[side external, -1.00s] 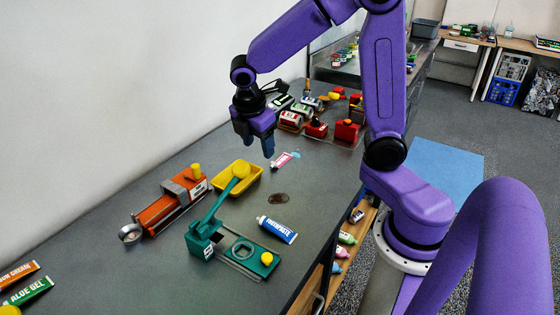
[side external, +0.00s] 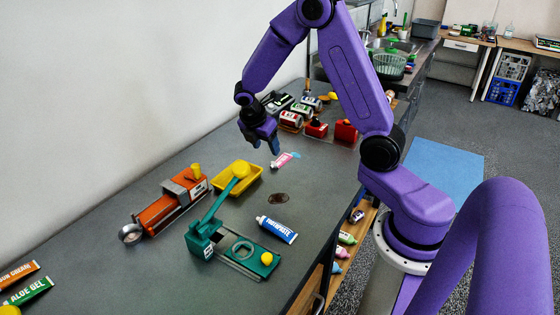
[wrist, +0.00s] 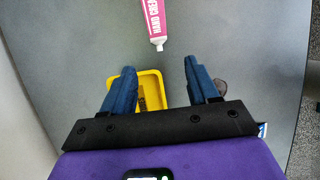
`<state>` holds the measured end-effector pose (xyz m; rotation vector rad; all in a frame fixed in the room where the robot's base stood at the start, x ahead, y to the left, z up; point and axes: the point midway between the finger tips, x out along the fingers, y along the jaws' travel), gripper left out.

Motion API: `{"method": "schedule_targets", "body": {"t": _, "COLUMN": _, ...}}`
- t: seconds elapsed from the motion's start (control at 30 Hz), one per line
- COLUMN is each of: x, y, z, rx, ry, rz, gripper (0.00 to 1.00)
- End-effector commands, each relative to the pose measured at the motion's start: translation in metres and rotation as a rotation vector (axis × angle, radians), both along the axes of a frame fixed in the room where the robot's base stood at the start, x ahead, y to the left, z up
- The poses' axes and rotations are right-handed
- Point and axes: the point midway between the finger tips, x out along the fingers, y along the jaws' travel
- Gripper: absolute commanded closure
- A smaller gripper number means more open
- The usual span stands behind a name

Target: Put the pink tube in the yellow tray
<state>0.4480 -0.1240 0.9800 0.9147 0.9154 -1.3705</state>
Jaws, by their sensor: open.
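The pink tube (side external: 281,160) lies flat on the grey counter, with a light blue patch by its far end. In the wrist view the pink tube (wrist: 155,18) lies ahead of the fingertips, its white cap end toward me and its far end cut off by the frame. The yellow tray (side external: 254,188) sits on the counter, left of and nearer than the tube; a teal lever with a yellow knob reaches over it. In the wrist view the tray (wrist: 150,82) is partly hidden by the left finger. My gripper (side external: 265,148) is open and empty, above the counter just left of the tube.
A teal press (side external: 205,240), a blue toothpaste tube (side external: 277,229) and an orange device (side external: 172,210) stand nearer. A dark stain (side external: 279,198) marks the counter. The counter around the pink tube is mostly clear.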

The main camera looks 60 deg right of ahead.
Motion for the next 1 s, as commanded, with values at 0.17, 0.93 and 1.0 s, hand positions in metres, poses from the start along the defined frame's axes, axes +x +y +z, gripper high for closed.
{"method": "schedule_targets", "body": {"t": 0.17, "x": -0.001, "y": -0.012, "z": -0.027, "rx": -0.001, "ry": 0.004, "rz": -0.002, "gripper": 0.4}}
{"method": "schedule_targets", "body": {"t": 0.93, "x": 0.002, "y": -0.04, "z": -0.086, "rx": 0.0, "ry": 0.0, "rz": -0.001, "gripper": 0.4}}
{"method": "schedule_targets", "body": {"t": 1.0, "x": 0.002, "y": -0.04, "z": -0.086, "rx": 0.0, "ry": 0.0, "rz": -0.001, "gripper": 0.4}}
